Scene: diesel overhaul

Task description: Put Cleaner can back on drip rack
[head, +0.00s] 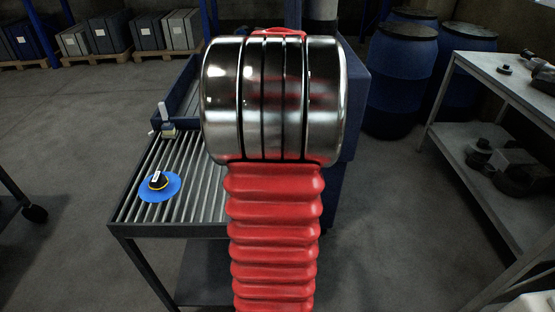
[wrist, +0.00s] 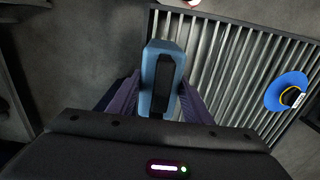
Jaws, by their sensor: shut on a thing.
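A blue can-like thing with a black panel, which I take for the Cleaner can (wrist: 152,58), is between the jaws of my gripper (wrist: 160,95) in the wrist view. My gripper is shut on it. The can shows in front of the left edge of the slatted drip rack (wrist: 222,50); its height over the rack cannot be told. In the head view the drip rack (head: 190,190) is a grey slatted table left of my arm. My arm hides the gripper and the can there.
A blue disc with a black and yellow hub (head: 159,187) lies on the rack's left part. A small brush-like thing (head: 168,128) is at the rack's back. A blue bin (head: 180,90) stands behind. Blue barrels (head: 402,70) and a grey shelf (head: 490,160) are at right.

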